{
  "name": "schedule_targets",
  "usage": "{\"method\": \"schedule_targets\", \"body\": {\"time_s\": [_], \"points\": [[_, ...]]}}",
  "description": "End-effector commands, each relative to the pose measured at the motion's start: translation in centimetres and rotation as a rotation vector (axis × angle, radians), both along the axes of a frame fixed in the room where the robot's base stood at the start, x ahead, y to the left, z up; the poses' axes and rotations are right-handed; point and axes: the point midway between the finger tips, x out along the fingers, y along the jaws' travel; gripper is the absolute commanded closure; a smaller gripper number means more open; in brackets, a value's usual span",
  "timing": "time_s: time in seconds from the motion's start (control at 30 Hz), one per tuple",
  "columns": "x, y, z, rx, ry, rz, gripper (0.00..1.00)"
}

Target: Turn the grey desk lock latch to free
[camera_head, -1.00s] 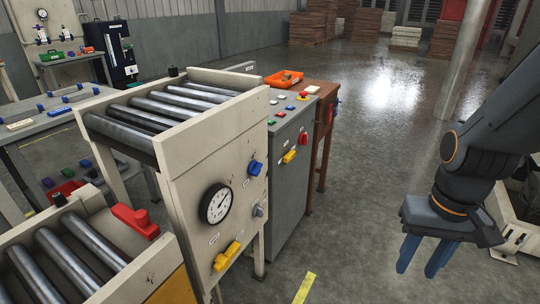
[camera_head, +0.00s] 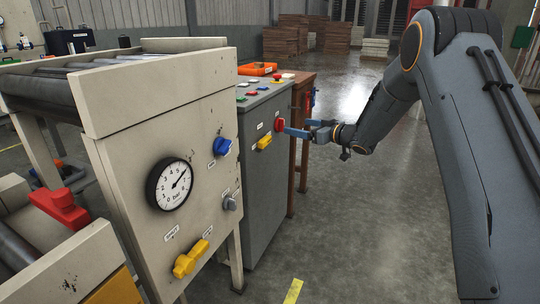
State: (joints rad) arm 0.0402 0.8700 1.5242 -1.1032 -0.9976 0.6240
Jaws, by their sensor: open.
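The grey desk (camera_head: 262,185) stands in the middle, its front panel facing right. It carries a red latch (camera_head: 279,125) high on the front and a yellow latch (camera_head: 264,143) lower and to the left. The small labels beside them are too small to read, so I cannot tell which is the lock latch. My gripper (camera_head: 302,128), with blue fingers, is open and points left at the front panel. Its nearer fingertip shows just right of the red latch; I cannot tell whether it touches. No thing shows between the fingers.
A cream roller stand (camera_head: 165,135) with a pressure gauge (camera_head: 170,184), a blue knob (camera_head: 222,146), a grey knob (camera_head: 230,204) and a yellow handle (camera_head: 190,260) fills the near left. A brown desk (camera_head: 300,95) stands behind the grey one. The floor to the right is open.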

Motion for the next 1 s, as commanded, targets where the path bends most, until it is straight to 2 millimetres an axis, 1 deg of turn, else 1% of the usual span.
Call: {"method": "schedule_targets", "body": {"time_s": [0.03,0.13,0.27,0.37,0.47,0.8,0.9,1.0], "points": [[0.3,1.2,-2.4,0.031,-0.018,0.081,0.18],[-0.4,3.0,-4.5,0.083,-0.037,0.225,0.18],[-1.5,4.1,-6.2,0.123,-0.044,0.349,0.18],[-2.0,4.6,-6.6,0.137,-0.043,0.393,0.18],[-2.0,5.4,-6.7,0.141,-0.043,0.406,0.18],[-0.3,10.1,-6.7,0.140,-0.044,0.403,0.18],[0.1,11.1,-6.6,0.140,-0.044,0.402,0.18],[0.3,11.7,-6.6,0.140,-0.043,0.401,0.18]]}}
